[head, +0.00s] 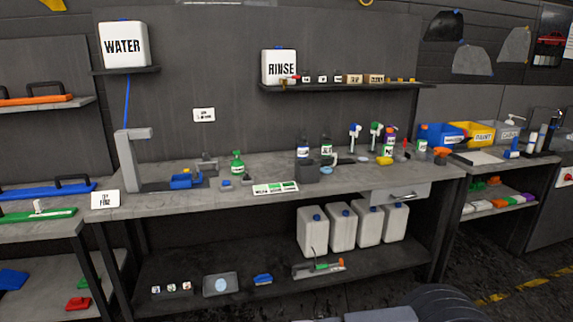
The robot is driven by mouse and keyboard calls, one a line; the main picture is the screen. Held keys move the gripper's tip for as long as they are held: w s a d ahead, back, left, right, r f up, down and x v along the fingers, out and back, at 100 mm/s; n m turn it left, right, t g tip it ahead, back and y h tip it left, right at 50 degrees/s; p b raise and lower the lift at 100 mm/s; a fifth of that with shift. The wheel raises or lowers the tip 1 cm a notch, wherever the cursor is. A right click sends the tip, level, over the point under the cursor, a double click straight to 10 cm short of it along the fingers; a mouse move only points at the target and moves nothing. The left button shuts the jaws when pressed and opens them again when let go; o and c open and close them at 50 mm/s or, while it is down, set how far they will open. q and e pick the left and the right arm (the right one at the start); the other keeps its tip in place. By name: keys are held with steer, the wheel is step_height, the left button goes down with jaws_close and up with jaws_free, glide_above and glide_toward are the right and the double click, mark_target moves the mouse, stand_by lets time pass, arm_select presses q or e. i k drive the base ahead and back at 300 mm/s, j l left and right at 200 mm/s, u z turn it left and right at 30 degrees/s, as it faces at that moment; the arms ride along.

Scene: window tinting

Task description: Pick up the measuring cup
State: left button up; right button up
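I cannot single out a measuring cup with certainty among the small items on the workbench (140,205). A dark grey open container (306,173) stands near the middle of the bench, in front of several bottles. A small grey item (207,163) stands further left behind a blue tray-like object (187,180). Neither is clear enough to name as the cup. Neither of my grippers shows in the head view. A dark rounded part at the bottom right edge appears to be mine.
A green spray bottle (237,164) and a label card (275,188) stand on the bench. Several white jugs (341,226) sit on the lower shelf. A wall shelf (345,88) holds a RINSE container (278,67). Yellow (473,133) and blue bins stand at right.

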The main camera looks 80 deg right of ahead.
mark_target(328, 160)
steer(key=z, duration=3.15)
steer(key=i+u, duration=0.15)
steer(key=u, duration=0.6)
steer(key=i+l+u, duration=0.45)
steer(key=l, duration=0.2)
steer(key=i+l+u, duration=0.2)
steer(key=l, duration=0.2)
steer(key=i+l+u, duration=0.25)
steer(key=l, duration=0.15)
steer(key=i+l, duration=0.15)
steer(key=l, duration=0.25)
steer(key=i+l, duration=0.1)
steer(key=l, duration=0.3)
steer(key=i+l+u, duration=0.1)
steer(key=l, duration=0.3)
steer(key=i+l, duration=0.15)
steer(key=l, duration=0.25)
steer(key=i+l, duration=0.1)
steer(key=l, duration=0.3)
steer(key=i+l, duration=0.15)
steer(key=l, duration=0.25)
steer(key=i+l+u, duration=0.1)
steer(key=l, duration=0.3)
